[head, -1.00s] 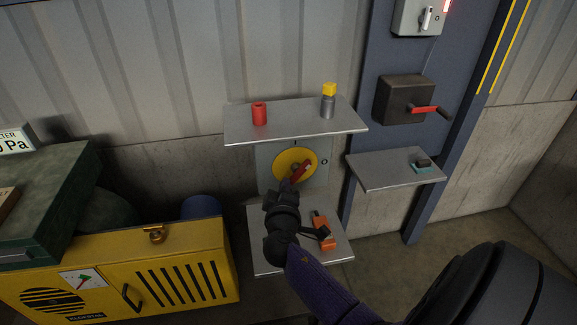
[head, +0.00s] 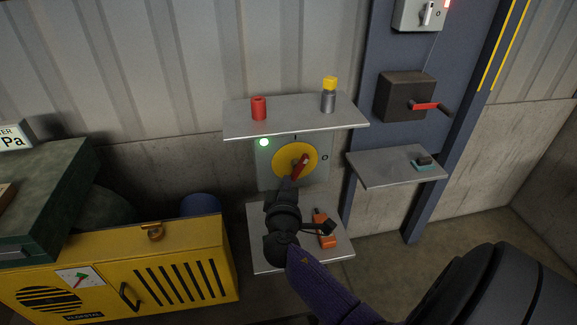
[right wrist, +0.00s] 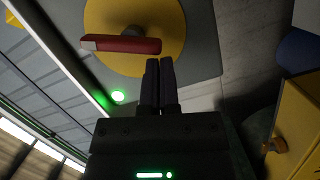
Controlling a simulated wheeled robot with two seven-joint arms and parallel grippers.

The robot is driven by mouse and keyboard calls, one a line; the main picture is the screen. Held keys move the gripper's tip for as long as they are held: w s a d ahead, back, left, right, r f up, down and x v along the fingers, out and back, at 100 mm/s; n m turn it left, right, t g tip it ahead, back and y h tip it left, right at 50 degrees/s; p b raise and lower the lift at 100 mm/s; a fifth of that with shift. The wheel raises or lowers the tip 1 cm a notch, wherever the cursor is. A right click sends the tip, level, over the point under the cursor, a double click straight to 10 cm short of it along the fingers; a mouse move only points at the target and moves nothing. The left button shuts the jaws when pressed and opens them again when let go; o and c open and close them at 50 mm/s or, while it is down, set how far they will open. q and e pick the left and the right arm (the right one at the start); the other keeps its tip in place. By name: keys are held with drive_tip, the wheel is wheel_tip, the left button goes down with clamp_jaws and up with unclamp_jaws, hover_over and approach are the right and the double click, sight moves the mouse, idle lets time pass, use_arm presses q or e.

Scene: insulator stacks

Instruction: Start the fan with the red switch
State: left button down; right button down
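The red switch handle (head: 301,165) sits on a round yellow plate (head: 283,158) on a grey panel below the upper shelf. It tilts up and right, near the "I" mark at the top; an "O" mark is at the right. A green lamp (head: 264,142) on the panel is lit. My right gripper (head: 287,184) is at the lower end of the handle. In the right wrist view its fingers (right wrist: 160,82) are together with nothing between them, just beside one end of the red handle (right wrist: 121,44). Contact cannot be told. My left gripper is out of view. No fan is identifiable.
The upper shelf (head: 290,123) holds a red cylinder (head: 259,108) and a yellow-topped grey cylinder (head: 329,95). An orange tool (head: 324,232) lies on the lower shelf (head: 270,258). A dark box with a red crank (head: 424,106) and a yellow cabinet (head: 200,260) flank the panel.

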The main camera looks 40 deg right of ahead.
drive_tip(key=shift+s+d+f+n+h+b, duration=0.15)
drive_tip(key=shift+f+n+h+b, duration=0.1)
drive_tip(key=shift+n+b, duration=0.4)
drive_tip(key=shift+d+f+n+h+b, duration=0.2)
drive_tip(key=shift+n+b, duration=0.15)
drive_tip(key=shift+n, duration=0.6)
